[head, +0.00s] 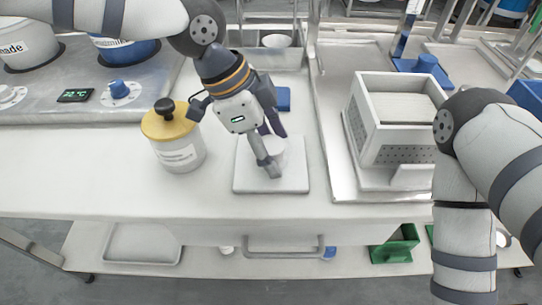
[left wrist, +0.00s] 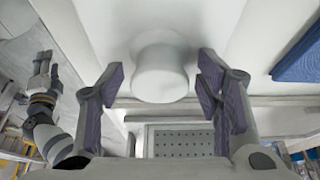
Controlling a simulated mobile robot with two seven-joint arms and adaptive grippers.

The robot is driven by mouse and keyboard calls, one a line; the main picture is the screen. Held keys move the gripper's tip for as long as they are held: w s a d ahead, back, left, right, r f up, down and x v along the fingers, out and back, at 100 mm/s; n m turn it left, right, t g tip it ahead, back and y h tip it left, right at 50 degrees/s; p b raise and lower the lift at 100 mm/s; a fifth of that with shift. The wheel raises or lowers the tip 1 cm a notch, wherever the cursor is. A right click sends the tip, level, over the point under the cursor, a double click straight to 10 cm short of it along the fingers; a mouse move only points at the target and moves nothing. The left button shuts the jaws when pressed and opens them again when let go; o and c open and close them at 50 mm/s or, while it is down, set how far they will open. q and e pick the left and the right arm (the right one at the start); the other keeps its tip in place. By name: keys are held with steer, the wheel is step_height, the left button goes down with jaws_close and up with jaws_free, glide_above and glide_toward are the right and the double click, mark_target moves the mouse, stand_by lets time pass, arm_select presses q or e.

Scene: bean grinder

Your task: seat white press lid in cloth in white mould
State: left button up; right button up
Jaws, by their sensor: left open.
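The white press lid (head: 244,180) is a flat square plate with a round white knob (left wrist: 160,78), lying on the light worktop in the head view. My left gripper (head: 273,155) reaches down over it, fingers open. In the left wrist view the knob stands between the two finger pads, with a gap at each side. The white mould (head: 402,137) is a box with perforated walls on the metal tray to the right; pale cloth (head: 398,107) appears inside. The mould's perforated wall (left wrist: 180,141) also shows in the left wrist view. My right gripper (left wrist: 42,70) is small there, its jaws unclear.
A cream canister (head: 178,152) with a yellow lid and black knob stands left of the press lid. A blue block (head: 283,98) lies behind it. The metal tray (head: 345,184) has a raised edge. The front worktop (head: 120,190) is clear.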

arm_select(q)
jaws_close()
steer(key=shift+r, duration=0.1)
